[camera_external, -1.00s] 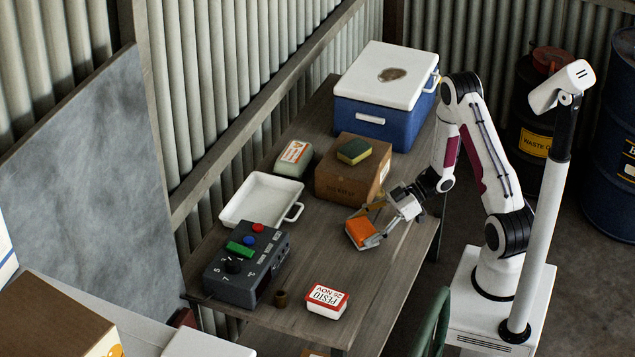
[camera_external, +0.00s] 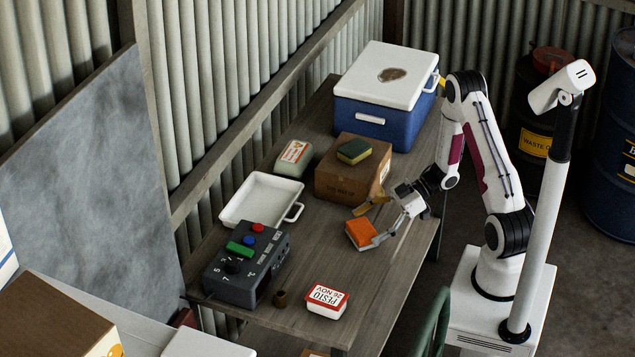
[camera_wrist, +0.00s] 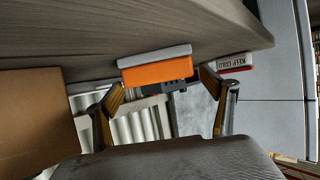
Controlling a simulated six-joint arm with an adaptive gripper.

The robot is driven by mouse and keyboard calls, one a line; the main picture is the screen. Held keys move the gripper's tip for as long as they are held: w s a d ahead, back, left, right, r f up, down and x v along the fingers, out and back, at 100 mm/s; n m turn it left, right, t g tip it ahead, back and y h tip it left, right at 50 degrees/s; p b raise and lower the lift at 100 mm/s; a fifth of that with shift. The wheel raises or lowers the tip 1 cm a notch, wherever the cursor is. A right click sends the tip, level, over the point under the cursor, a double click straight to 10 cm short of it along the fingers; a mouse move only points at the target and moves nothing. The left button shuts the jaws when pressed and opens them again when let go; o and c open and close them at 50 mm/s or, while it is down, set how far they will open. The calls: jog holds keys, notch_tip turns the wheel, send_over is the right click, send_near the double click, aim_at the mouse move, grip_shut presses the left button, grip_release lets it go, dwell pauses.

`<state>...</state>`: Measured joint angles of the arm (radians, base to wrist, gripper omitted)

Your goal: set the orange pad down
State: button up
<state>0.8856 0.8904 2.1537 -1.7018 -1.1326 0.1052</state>
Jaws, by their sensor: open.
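The orange pad (camera_external: 362,233) rests on the wooden table in front of the cardboard box, with a grey layer showing on one face in the wrist view (camera_wrist: 155,70). My gripper (camera_external: 374,223) is open just to the right of the pad, its fingers spread. In the wrist view, my gripper (camera_wrist: 162,92) has one finger on each side, with a gap between each finger and the pad. The pad lies just beyond the fingertips and nothing is held.
The cardboard box (camera_external: 345,184) with a green-yellow sponge (camera_external: 354,151) on top stands close behind my gripper. A white tray (camera_external: 238,207), a dark control box (camera_external: 233,284) and a red-white tub (camera_external: 327,302) are on the table (camera_external: 372,283). A blue cooler (camera_external: 371,117) stands at the back.

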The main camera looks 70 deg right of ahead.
jog(key=v, duration=1)
jog(key=shift+s+d, duration=0.15)
jog(key=shift+d, duration=0.05)
jog(key=shift+r, duration=0.1)
dwell(0.5)
